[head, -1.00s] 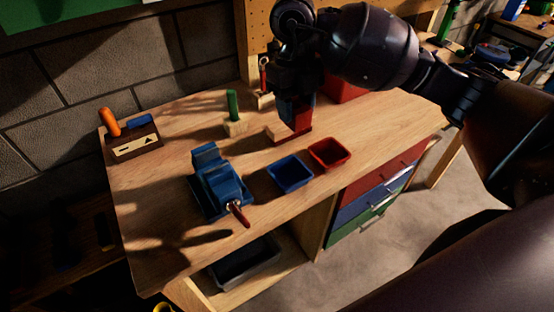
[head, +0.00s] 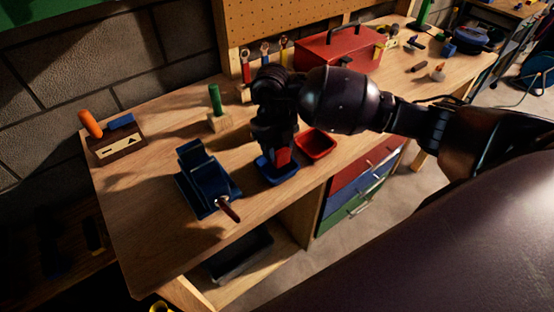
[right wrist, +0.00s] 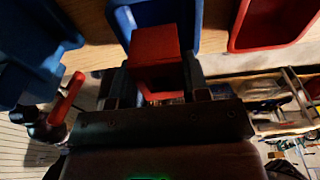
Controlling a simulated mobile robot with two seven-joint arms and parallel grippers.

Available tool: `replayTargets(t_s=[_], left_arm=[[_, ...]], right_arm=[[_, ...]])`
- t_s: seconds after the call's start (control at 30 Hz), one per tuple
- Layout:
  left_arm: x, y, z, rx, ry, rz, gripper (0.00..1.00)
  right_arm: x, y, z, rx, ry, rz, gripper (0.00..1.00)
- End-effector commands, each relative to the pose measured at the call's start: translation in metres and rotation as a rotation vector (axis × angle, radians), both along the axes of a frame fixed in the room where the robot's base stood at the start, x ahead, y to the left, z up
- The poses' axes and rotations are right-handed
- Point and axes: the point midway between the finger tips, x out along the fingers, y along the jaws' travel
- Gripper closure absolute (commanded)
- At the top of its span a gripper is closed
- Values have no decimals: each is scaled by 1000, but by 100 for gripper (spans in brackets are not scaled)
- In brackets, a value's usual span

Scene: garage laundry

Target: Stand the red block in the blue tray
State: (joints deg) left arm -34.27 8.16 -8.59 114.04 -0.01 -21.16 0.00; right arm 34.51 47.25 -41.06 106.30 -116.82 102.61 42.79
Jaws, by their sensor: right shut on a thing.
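The red block (head: 283,156) is in my right gripper (head: 275,148), directly over the blue tray (head: 263,178) in the head view. It looks upright. In the right wrist view the red block (right wrist: 156,58) sits between the two fingers of the gripper (right wrist: 158,82), which are shut on it. The blue tray (right wrist: 124,20) lies behind the block there. Whether the block's bottom touches the tray floor is hidden. My left gripper is in neither view.
A red tray (head: 316,145) stands just right of the blue one. A blue vise (head: 205,180) with a red handle is to the left. A green peg on a wooden base (head: 219,122) and a red toolbox (head: 338,52) stand behind.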

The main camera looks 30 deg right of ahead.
Motion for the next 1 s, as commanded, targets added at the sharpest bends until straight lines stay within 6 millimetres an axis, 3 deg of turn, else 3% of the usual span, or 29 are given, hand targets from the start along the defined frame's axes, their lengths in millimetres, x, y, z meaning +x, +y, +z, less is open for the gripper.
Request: replayTargets(t_s=[0.27, 0.5, 0.9, 0.93, 1.0], left_arm=[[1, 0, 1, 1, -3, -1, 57], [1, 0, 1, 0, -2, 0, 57], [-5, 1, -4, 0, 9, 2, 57], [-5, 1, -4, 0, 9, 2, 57], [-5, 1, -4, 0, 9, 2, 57]], right_arm=[[0, 0, -17, -1, 2, -2, 85], [0, 0, -48, 1, 1, -1, 85], [0, 0, -53, 0, -1, 0, 85], [0, 0, -53, 0, -1, 0, 55], [0, 0, -52, 0, -1, 0, 47]])
